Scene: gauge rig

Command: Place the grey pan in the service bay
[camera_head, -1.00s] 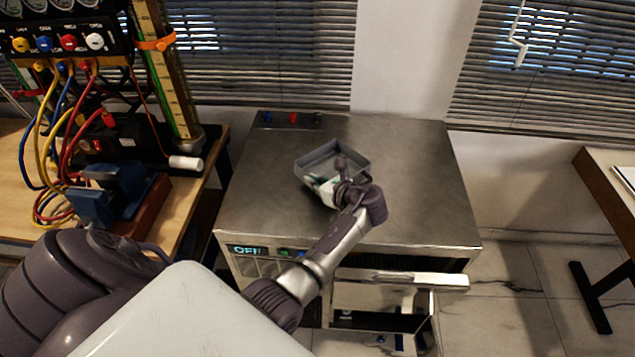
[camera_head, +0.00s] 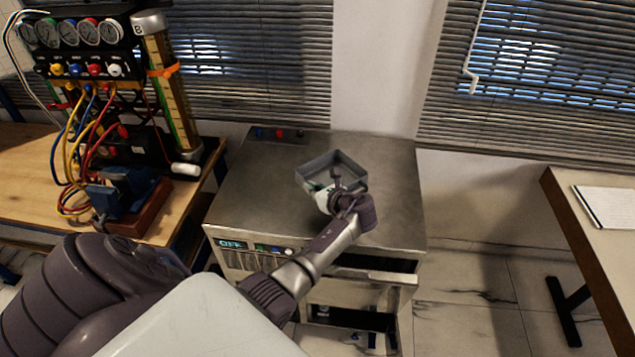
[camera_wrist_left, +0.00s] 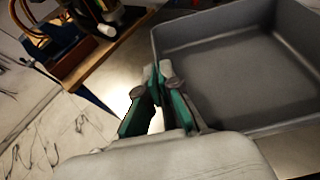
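The grey pan (camera_head: 345,163) is a square, open, empty tray. In the head view it shows over the metal top of the cabinet. My left gripper (camera_head: 334,188) is at its near wall. In the left wrist view the green-padded fingers (camera_wrist_left: 160,85) are close together at the edge of the pan (camera_wrist_left: 240,65), which fills the upper right. The exact contact is partly hidden. An open bay (camera_head: 350,318) shows low in the cabinet's front, below a protruding ledge or drawer front (camera_head: 368,277). Which opening is the service bay is not marked. My right gripper is out of view.
The metal cabinet (camera_head: 250,180) has a display reading OFF. A wooden bench (camera_head: 35,150) with a gauge rig (camera_head: 95,65), hoses and a blue vise (camera_head: 120,195) stands at left. Another table (camera_head: 590,235) stands at right, with clear floor between.

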